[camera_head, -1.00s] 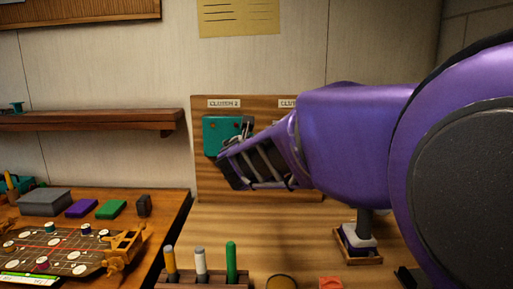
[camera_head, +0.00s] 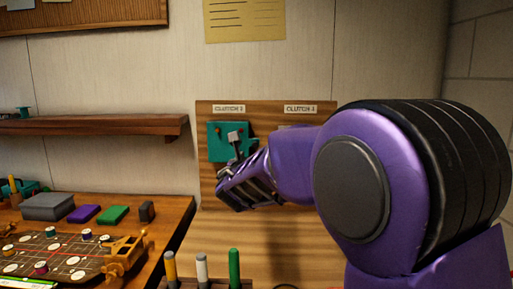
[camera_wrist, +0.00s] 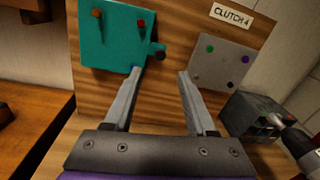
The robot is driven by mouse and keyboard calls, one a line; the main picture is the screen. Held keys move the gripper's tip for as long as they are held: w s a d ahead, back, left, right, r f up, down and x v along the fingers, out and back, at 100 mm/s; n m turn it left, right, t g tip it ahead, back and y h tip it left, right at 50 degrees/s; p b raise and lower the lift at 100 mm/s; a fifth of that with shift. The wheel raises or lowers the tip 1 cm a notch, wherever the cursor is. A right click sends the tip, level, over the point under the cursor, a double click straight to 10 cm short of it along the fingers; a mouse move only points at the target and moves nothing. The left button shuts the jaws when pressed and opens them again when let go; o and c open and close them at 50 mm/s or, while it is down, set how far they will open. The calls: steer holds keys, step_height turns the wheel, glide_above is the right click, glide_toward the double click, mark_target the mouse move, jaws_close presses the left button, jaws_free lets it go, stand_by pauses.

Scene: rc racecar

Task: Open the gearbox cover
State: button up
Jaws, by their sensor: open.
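A teal box (camera_head: 220,131), which may be the gearbox cover, is mounted on an upright wooden board under a clutch label. In the wrist view the teal box (camera_wrist: 117,42) is at the upper left, with orange and red pins on its face. A dark round knob (camera_wrist: 159,53) sticks out at its right side. My gripper (camera_wrist: 159,76) is open and empty. Its left fingertip overlaps the box's lower right corner, and the knob lies beyond the gap between the fingers. In the head view my gripper (camera_head: 230,155) hides part of the box. I cannot tell whether they touch.
A grey plate (camera_wrist: 219,62) with coloured dots sits under the CLUTCH 4 label. A dark box (camera_wrist: 250,116) stands below it at right. Pens (camera_head: 202,269) stand at the bench front. A track board (camera_head: 60,255) and small blocks lie on the left table.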

mark_target(255, 145)
steer(key=w, duration=0.9)
steer(key=shift+d+p, duration=0.3)
steer(key=shift+d, duration=0.05)
jaws_close()
stand_by(0.9)
